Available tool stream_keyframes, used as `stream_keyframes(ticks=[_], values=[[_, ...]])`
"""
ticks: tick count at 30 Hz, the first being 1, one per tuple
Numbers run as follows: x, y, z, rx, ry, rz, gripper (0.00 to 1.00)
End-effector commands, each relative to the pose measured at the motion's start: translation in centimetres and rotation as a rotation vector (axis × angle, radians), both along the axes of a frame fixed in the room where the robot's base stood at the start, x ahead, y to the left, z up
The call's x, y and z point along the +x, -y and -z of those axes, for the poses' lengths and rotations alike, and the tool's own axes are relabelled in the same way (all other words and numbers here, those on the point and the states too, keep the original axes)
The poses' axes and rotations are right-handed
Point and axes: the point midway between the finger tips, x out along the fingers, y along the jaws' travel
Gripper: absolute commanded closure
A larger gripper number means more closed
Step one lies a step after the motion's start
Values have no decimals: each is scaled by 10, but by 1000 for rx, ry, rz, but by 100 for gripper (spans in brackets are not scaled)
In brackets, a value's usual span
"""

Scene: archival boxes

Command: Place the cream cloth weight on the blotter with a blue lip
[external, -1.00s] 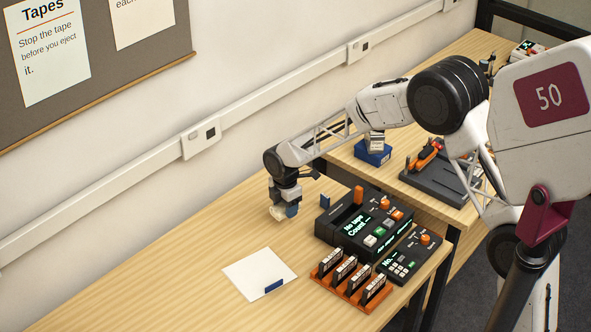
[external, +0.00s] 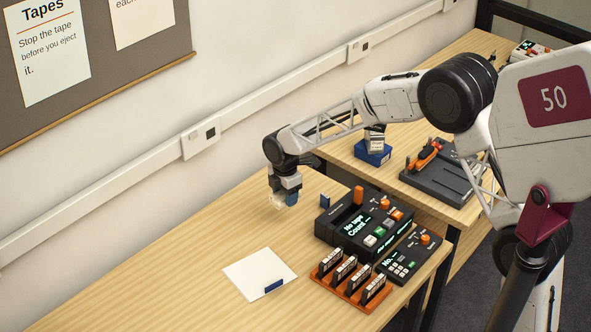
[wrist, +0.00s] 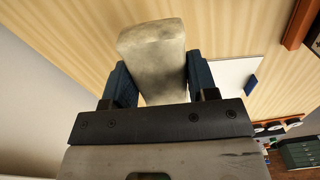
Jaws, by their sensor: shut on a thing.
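My gripper (external: 284,196) is shut on the cream cloth weight (wrist: 153,57), a pale block that shows between its two blue fingers in the wrist view. In the external view the weight (external: 276,201) is partly hidden by the gripper. The gripper holds it above the table, up and to the right of the blotter. The white blotter (external: 252,272) lies flat on the table with a blue lip (external: 273,286) at its lower right edge. The blotter also shows in the wrist view (wrist: 226,75), right of the gripper, with nothing on it.
A black tape machine (external: 345,234) with orange knobs stands right of the gripper, with a small blue upright piece (external: 325,201) beside it. An orange rack (external: 345,291) of tapes is right of the blotter. The table left of the blotter is clear.

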Motion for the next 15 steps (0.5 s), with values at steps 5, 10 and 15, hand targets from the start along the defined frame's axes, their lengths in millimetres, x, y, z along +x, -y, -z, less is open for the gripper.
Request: stream_keyframes(ticks=[5,10,15], values=[[-2,0,0,1,1,-7,84],[-17,-1,1,1,1,-50,84],[-49,-3,5,1,1,-148,84]])
